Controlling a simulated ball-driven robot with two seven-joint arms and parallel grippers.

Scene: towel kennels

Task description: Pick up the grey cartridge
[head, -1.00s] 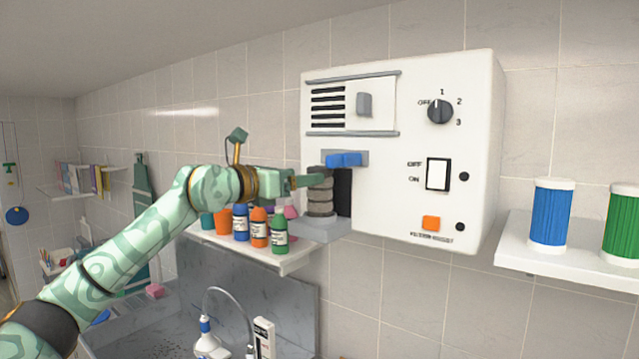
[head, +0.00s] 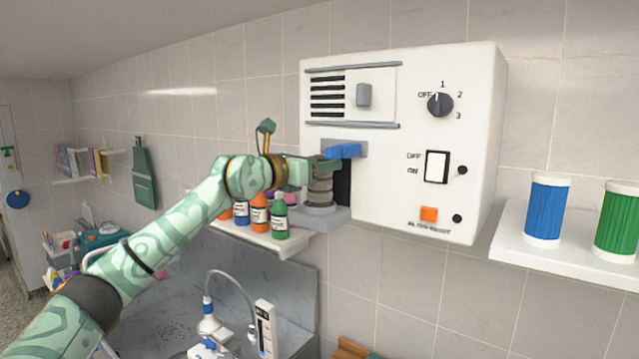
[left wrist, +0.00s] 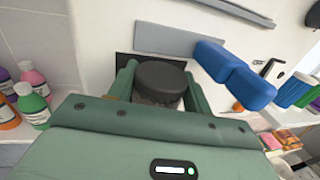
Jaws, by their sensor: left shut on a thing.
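The grey cartridge (head: 320,190) stands upright on the small grey ledge (head: 322,217) at the left front of the white wall unit. Its dark round top (left wrist: 161,77) shows between my fingers in the left wrist view. My left gripper (head: 325,168) comes in from the left and is shut on the cartridge near its top, one finger on each side. The gripper hides part of the cartridge. Its base appears to be at the ledge. My right gripper is not in view.
A blue lever (head: 343,151) sits just above the cartridge and shows close by in the left wrist view (left wrist: 235,76). The white unit (head: 400,200) carries a knob and switches. Blue (head: 547,210) and green (head: 618,222) cartridges stand on the right shelf. Bottles (head: 260,213) stand on a shelf at left.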

